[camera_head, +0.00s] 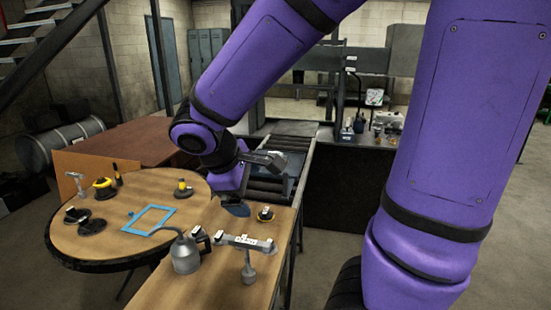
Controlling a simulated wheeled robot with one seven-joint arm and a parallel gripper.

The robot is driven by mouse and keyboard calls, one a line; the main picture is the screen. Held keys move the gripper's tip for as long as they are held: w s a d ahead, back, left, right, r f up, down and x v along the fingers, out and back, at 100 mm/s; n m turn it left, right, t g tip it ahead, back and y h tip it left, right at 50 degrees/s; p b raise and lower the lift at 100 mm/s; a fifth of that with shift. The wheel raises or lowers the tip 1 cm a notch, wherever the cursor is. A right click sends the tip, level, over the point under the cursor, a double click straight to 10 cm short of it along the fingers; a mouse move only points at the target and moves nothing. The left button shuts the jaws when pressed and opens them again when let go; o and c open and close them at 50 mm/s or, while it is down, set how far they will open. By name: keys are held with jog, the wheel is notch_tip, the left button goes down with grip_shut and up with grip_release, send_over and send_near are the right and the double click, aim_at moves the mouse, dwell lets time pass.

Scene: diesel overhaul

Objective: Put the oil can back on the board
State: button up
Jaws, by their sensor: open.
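The oil can (186,254) is a grey metal can with a thin curved spout to the left and a dark handle on its right. It stands upright on the wooden table, left of a grey metal bracket-like part. My gripper (236,204) is at the end of the purple arm, beyond and to the right of the can, apart from it. It is open, low over the table; its fingers are small and partly hidden. A blue rectangular frame (149,220) lies flat on the round tabletop. I cannot tell for sure which surface is the board.
The grey bracket-like part (247,244) stands close right of the can. Black discs (91,226), a yellow-black tool (103,188) and another yellow-topped item (182,188) are on the round table (112,247). A roller conveyor (287,142) is behind.

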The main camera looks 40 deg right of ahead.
jog(key=s+a+r+m+t+y, duration=0.1)
jog(key=s+r+m+t+y, duration=0.3)
jog(key=s+r, duration=0.6)
jog(key=m+y, duration=0.2)
jog(key=m, duration=0.1)
jog(key=shift+s+a+t, duration=0.15)
jog(key=shift+t, duration=0.15)
dwell(0.7)
